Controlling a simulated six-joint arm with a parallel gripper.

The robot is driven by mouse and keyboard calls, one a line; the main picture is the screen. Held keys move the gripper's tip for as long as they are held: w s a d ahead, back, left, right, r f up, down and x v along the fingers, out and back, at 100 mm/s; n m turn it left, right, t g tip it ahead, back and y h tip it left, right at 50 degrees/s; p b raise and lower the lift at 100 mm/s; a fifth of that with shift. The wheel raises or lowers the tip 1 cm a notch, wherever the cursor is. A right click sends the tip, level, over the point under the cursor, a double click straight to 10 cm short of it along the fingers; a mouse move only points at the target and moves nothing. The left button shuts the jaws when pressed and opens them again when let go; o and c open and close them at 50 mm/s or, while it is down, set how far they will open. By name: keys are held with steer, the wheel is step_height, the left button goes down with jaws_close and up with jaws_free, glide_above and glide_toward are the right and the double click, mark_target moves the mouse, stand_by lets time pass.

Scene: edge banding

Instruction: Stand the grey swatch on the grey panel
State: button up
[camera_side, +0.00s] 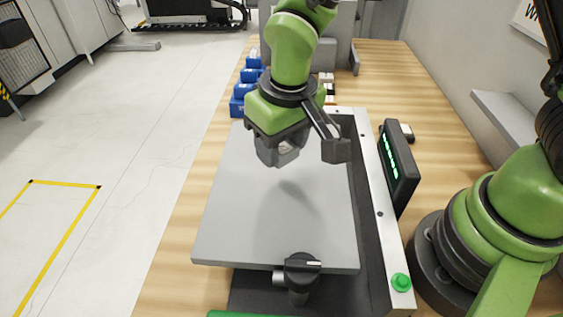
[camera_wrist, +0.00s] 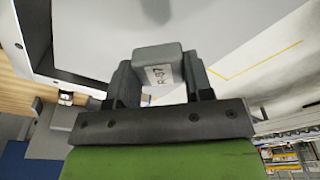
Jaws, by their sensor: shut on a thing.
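The grey panel (camera_side: 235,215) lies flat on the machine bed in the side view, and part of it shows in the wrist view (camera_wrist: 85,25). My gripper (camera_side: 283,155) is above the far half of the panel, with a shadow on the panel below. In the wrist view my gripper (camera_wrist: 160,80) is shut on the grey swatch (camera_wrist: 155,55), a small block with a printed label. The swatch looks clear of the panel. In the side view the swatch is mostly hidden between the fingers.
A dark clamp knob (camera_side: 302,263) stands at the panel's near edge. A display with green digits (camera_side: 397,165) and a green button (camera_side: 401,283) are on the right. Blue bins (camera_side: 248,85) stand behind the panel. The near half of the panel is bare.

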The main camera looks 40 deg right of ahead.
mark_target(282, 177)
steer(key=shift+f, duration=2.1)
steer(key=shift+f, duration=0.15)
steer(key=o, duration=0.9)
